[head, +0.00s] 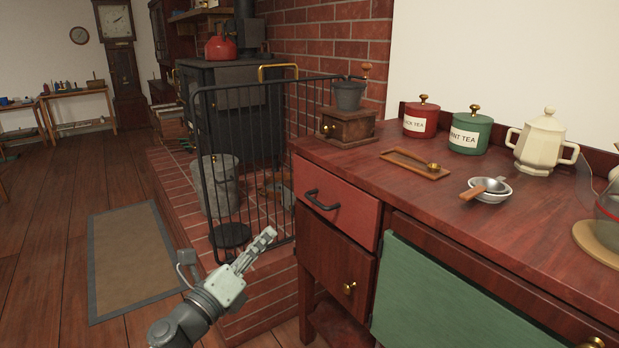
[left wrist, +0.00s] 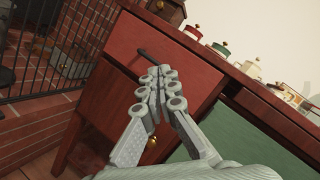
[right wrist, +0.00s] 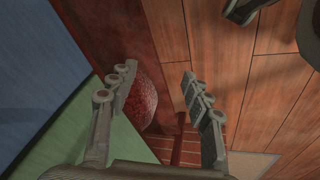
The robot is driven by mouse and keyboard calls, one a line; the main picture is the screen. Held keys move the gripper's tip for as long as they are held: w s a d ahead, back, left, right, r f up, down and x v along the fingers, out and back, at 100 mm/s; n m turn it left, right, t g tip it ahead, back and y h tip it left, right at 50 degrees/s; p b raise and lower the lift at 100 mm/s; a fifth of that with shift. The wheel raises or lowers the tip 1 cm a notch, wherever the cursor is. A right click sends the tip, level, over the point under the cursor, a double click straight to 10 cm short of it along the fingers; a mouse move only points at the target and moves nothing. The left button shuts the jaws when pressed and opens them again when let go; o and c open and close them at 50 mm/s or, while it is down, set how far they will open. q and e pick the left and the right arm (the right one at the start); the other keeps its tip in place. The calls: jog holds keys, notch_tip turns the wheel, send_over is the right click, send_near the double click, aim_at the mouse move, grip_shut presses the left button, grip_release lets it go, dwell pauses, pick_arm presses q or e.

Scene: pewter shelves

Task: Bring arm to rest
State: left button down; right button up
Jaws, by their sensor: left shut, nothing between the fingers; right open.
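My left gripper (head: 262,246) is shut and empty in the head view, in front of the brick hearth and to the left of the sideboard (head: 450,195). In the left wrist view its fingers (left wrist: 160,85) meet, with the red drawer (left wrist: 180,60) and its black handle behind them. The red drawer (head: 338,212) looks closed in the head view. My right gripper (right wrist: 158,95) shows only in the right wrist view. Its fingers are apart with nothing held between them, above a brownish-red rounded surface and the wooden floor.
A black fire guard (head: 245,150) stands on the brick hearth by a stove. On the sideboard are a coffee grinder (head: 347,125), a red canister (head: 420,118), a green canister (head: 469,132), a cream pot (head: 541,143) and a strainer bowl (head: 489,195). A mat (head: 130,255) lies on open floor.

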pick_arm(q)
jog(key=s+a+f+n+g+y, duration=0.2)
jog(key=s+a+f+n+y, duration=0.3)
jog(key=a+f+n, duration=0.5)
jog(key=s+a+f+n+g+y, duration=0.25)
jog(key=a+f+n+y, duration=0.55)
jog(key=n, duration=0.4)
jog(key=s+f+n+g, duration=0.4)
jog(key=s+f, duration=0.3)
jog(key=s, duration=0.5)
jog(key=s+f+n+g+h+p, duration=0.1)
jog(key=s+f+n+g, duration=0.4)
jog(key=s+f, duration=0.3)
jog(key=s, duration=0.3)
jog(key=shift+s+a+f+n+g, duration=0.25)
jog(key=shift+s+n+g, duration=0.05)
jog(key=shift+s+g, duration=0.1)
pick_arm(e)
notch_tip(320, 180, down, 4)
jog(key=shift+w+f, duration=0.1)
